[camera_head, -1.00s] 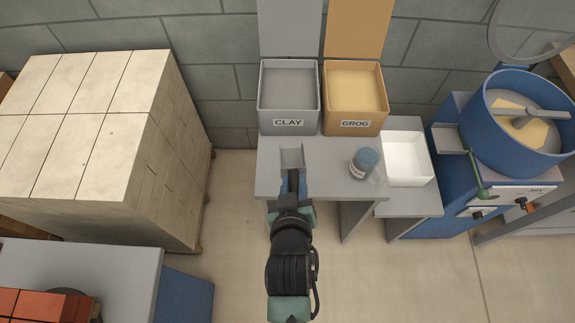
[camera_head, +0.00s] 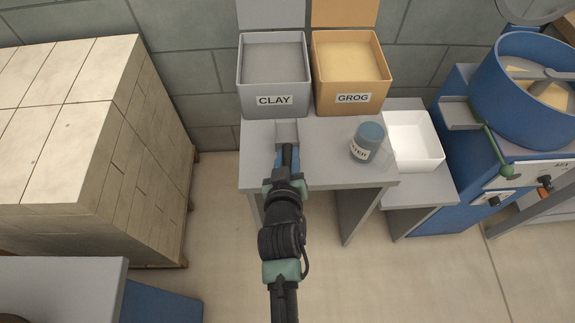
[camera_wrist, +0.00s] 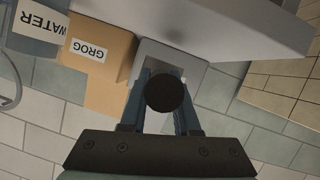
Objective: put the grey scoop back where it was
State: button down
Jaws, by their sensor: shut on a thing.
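The grey scoop (camera_head: 287,133) has a square pan and a dark handle. In the head view its pan points to the back, just in front of the grey CLAY bin (camera_head: 273,100). My gripper (camera_head: 287,153) is shut on the handle, above the left part of the grey table (camera_head: 328,170). I cannot tell whether the scoop touches the tabletop. In the wrist view the round dark end of the handle (camera_wrist: 167,92) sits between the blue fingers and hides part of what is behind.
The open GROG bin (camera_head: 350,105) stands right of the CLAY bin. A WATER jug (camera_head: 366,142) and a white tray (camera_head: 427,148) are to the right. A blue mixer (camera_head: 480,115) stands further right. A tall brick stack (camera_head: 120,150) is at left. The table between gripper and jug is clear.

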jog(key=shift+f+b, duration=0.6)
jog(key=shift+f, duration=1.6)
jog(key=shift+f, duration=0.2)
jog(key=c, duration=0.6)
grip_release()
jog(key=shift+c, duration=0.2)
jog(key=shift+r, duration=0.1)
jog(key=shift+r, duration=0.2)
jog(key=p+v, duration=0.1)
jog(key=v, duration=1.1)
